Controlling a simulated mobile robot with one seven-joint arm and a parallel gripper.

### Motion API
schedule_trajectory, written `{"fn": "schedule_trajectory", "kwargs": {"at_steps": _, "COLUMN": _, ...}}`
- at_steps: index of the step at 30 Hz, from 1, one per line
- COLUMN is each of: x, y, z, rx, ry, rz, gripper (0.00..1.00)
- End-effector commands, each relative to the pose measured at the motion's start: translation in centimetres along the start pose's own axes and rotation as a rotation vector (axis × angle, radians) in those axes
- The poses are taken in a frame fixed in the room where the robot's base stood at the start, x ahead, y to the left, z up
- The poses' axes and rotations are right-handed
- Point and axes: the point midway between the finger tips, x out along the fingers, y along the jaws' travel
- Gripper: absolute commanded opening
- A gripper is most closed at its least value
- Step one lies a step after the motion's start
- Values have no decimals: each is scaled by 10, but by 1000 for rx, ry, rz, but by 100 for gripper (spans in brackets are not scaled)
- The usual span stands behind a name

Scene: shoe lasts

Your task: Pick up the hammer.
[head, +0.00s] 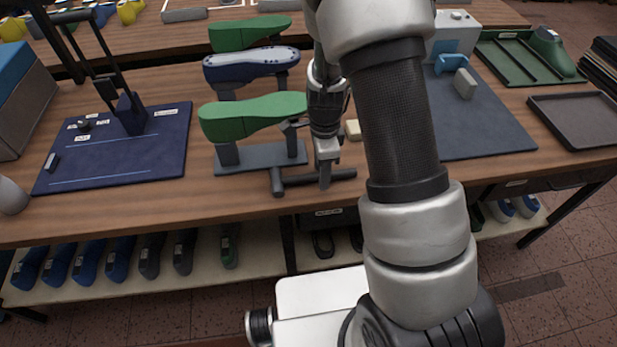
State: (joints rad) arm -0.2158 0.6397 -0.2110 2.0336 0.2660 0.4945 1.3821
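The hammer (296,180) appears as a dark T-shaped tool near the front edge of the wooden workbench in the head view. Its head (277,182) is on the left and its handle points right. My gripper (325,180) points down at the handle, and a finger overlaps the handle in the picture, hiding a short part of it. I see the fingers nearly edge-on, so I cannot tell whether they are open or closed on the handle, or touching it.
A grey stand with green (252,115) and blue (250,65) shoe lasts stands just behind and left of the hammer. A blue mat (120,165) lies left, a dark mat (490,125) and a tray (580,118) right. Several lasts sit on the shelf below.

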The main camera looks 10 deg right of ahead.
Motion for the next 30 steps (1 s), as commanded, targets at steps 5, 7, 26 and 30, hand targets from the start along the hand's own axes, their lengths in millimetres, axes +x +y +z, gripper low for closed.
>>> {"fn": "schedule_trajectory", "kwargs": {"at_steps": 5, "x": 3, "y": 0, "z": 0, "rx": -1, "ry": -1, "rz": -1, "gripper": 44}}
{"fn": "schedule_trajectory", "kwargs": {"at_steps": 7, "x": 3, "y": 0, "z": 0, "rx": -1, "ry": 0, "rz": -1, "gripper": 44}}
{"fn": "schedule_trajectory", "kwargs": {"at_steps": 26, "x": -7, "y": -2, "z": 1, "rx": -2, "ry": 0, "rz": -5, "gripper": 0}}
{"fn": "schedule_trajectory", "kwargs": {"at_steps": 30, "x": -32, "y": -2, "z": 1, "rx": -3, "ry": -1, "rz": -6, "gripper": 0}}
